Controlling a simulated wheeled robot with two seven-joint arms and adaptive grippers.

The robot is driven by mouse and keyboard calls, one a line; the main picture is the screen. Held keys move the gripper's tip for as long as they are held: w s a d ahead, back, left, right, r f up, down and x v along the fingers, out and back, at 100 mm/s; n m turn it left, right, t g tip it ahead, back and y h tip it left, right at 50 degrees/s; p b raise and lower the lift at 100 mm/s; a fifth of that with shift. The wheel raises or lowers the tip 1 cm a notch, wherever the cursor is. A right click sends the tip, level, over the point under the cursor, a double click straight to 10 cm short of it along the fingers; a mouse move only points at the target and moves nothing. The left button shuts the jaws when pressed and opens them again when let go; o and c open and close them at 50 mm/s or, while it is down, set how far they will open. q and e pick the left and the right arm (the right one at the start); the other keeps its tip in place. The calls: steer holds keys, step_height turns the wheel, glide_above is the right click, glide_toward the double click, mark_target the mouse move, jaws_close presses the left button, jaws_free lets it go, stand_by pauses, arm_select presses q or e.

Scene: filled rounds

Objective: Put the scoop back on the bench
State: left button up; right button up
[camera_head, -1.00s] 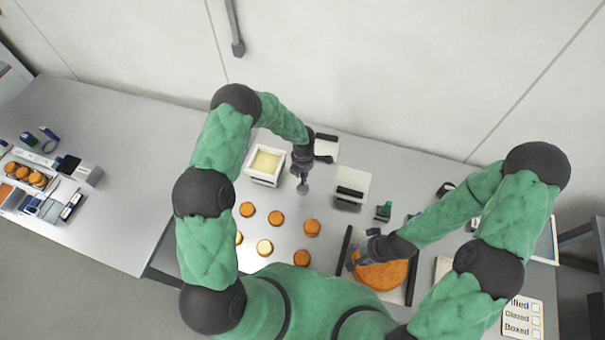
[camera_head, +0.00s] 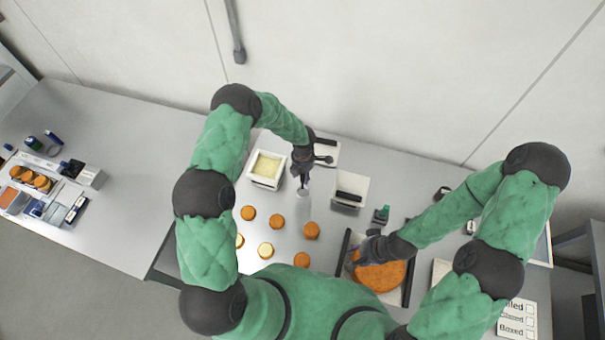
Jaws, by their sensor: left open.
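My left gripper (camera_head: 303,180) points down over the bench (camera_head: 215,265), just right of a white tub of pale cream filling (camera_head: 266,166). Its jaws are open. A small pale grey shape shows just below its fingertips; I cannot tell whether it is the scoop or a reflection on the bench. A dark handled item (camera_head: 324,159) lies by a white plate behind the gripper; I cannot make out whether it is the scoop. My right gripper (camera_head: 357,256) is at the left edge of a large orange round (camera_head: 382,275); its fingers are too unclear to read.
Several small orange rounds (camera_head: 276,221) lie in front of the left gripper; one (camera_head: 265,250) has a pale top. A wall closes the back.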

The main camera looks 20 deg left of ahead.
arm_select(q)
step_height(320, 180, up, 3)
steer(key=shift+w+f+p, duration=0.1)
steer(key=shift+p, duration=0.6)
arm_select(e)
step_height(320, 180, up, 2)
steer(key=shift+r, duration=0.1)
arm_select(q)
step_height(320, 180, up, 5)
steer(key=shift+r, duration=0.4)
steer(key=s+a+f+m+t+y, duration=0.15)
steer(key=s+a+f+m, duration=0.3)
steer(key=s+m, duration=0.5)
steer(key=s+d+m+h, duration=0.5)
steer(key=s+d+m, duration=0.5)
steer(key=s+m, duration=0.5)
steer(key=shift+s+d+r+g+h, duration=0.15)
steer(key=shift+s+r+g+h, duration=0.2)
steer(key=shift+g, duration=0.1)
